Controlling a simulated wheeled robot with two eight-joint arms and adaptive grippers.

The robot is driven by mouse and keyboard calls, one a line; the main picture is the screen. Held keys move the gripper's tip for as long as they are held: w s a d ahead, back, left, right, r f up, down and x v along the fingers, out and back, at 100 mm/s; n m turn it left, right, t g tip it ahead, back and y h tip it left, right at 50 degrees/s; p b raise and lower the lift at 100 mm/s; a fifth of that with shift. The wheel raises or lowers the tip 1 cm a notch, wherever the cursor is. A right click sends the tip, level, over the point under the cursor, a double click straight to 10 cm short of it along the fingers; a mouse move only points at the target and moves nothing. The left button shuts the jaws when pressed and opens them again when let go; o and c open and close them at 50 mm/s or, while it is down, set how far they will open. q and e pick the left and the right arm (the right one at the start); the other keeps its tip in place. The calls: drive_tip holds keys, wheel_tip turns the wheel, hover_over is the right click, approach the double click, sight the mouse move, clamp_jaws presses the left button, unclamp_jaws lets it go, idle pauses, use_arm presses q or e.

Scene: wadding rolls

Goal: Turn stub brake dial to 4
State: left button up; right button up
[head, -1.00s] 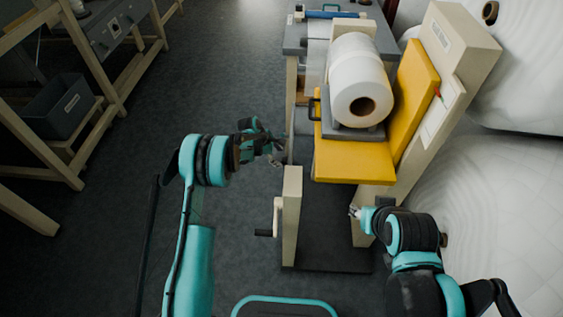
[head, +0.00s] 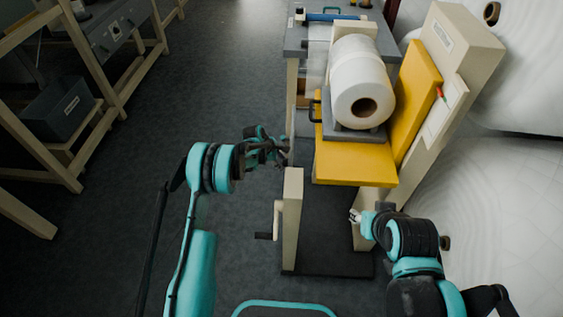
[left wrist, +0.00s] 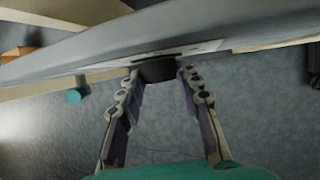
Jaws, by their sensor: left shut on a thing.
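The dial (left wrist: 158,70) is a dark round knob on the side of a long grey edge, at the top middle of the left wrist view. My left gripper (left wrist: 161,75) has one finger on each side of the knob and is shut on it. In the head view my left gripper (head: 284,152) is at the left side of the machine, beside its grey bench; the knob is hidden there and its number marks cannot be read. My right gripper (head: 355,215) is low at the machine's right post, small, its jaws unclear.
A white wadding roll (head: 362,85) lies on a grey cradle over a yellow platform (head: 352,167). A beige post (head: 292,215) with a crank stands below my left gripper. Large white rolls (head: 490,205) fill the right. Open floor (head: 150,160) lies left.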

use_arm(q)
drive_tip(key=shift+s+f+m+t, duration=0.15)
drive_tip(key=shift+m+t, duration=0.15)
drive_tip(key=shift+t, duration=1.05)
drive_tip(key=shift+s+m+t, duration=0.15)
drive_tip(key=shift+m+t, duration=0.15)
drive_tip(key=shift+t, duration=1.05)
drive_tip(key=o, duration=1.2)
drive_tip(key=shift+c, duration=0.2)
drive_tip(key=v, duration=1.2)
drive_tip(key=shift+a, duration=0.2)
drive_tip(key=shift+w, duration=0.1)
